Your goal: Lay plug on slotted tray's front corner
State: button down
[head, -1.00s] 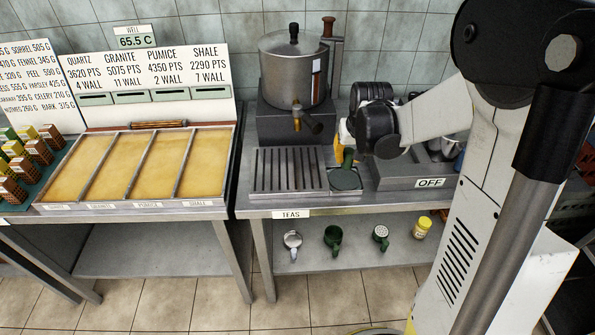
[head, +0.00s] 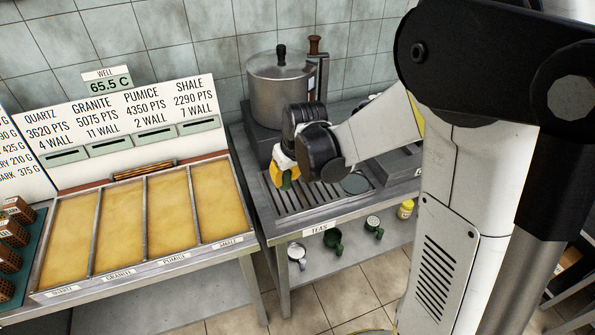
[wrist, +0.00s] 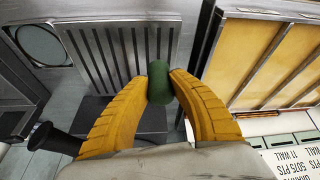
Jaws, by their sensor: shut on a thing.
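The plug (head: 287,184) is a small dark green piece between the yellow fingers of my gripper (head: 284,176). In the wrist view the plug (wrist: 158,82) is pinched between the two fingertips of my gripper (wrist: 159,78). The slotted tray (head: 318,207) is a grey metal grille on the steel counter. My gripper is at the tray's left part in the head view, and the plug appears to hang above it. In the wrist view the plug overlaps the tray's right side (wrist: 172,35). The height of the gap cannot be told.
A steel boiler (head: 275,80) with a tap stands behind. To the left is a well table with sandy compartments (head: 120,230).

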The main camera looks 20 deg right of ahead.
aim_at(289, 187)
jog(key=shift+d, duration=0.15)
notch_tip(289, 187, down, 6)
jog(key=b, duration=0.5)
jog(key=shift+f+b, duration=0.1)
jog(key=shift+b, duration=0.2)
jog(key=c, duration=1.2)
grip_release()
jog(key=shift+s, duration=0.1)
jog(key=v, duration=1.2)
